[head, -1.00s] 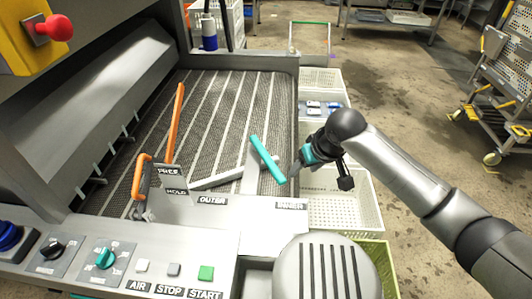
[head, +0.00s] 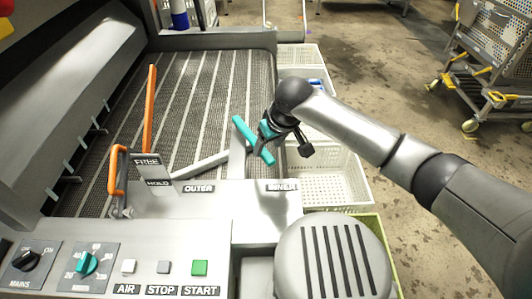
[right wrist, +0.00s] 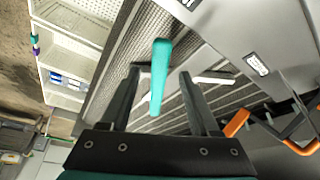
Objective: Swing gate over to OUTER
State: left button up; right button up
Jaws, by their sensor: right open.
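The gate's teal handle (head: 248,135) slants over the right part of the mesh belt, nearer the INNER label (head: 281,187) than the OUTER label (head: 198,189). Grey bars (head: 200,166) lie below and left of it, over the belt. My right gripper (head: 264,140) is at the handle, its arm coming from the right. In the right wrist view the teal handle (right wrist: 161,62) stands between the two spread fingers (right wrist: 160,85). I see a gap beside the handle, so the fingers are not closed on it. My left gripper is not in view.
An orange lever (head: 117,170) stands by the FREE/HOLD plate (head: 155,172) on the left. The control panel with the green START button (head: 200,268) is in front. White crates (head: 335,185) line the right of the belt. A cart (head: 500,60) stands at the far right.

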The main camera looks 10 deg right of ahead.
aim_at(265, 153)
jog(key=shift+b+x, duration=0.4)
jog(key=shift+x, duration=1.3)
jog(key=shift+c, duration=0.3)
grip_shut()
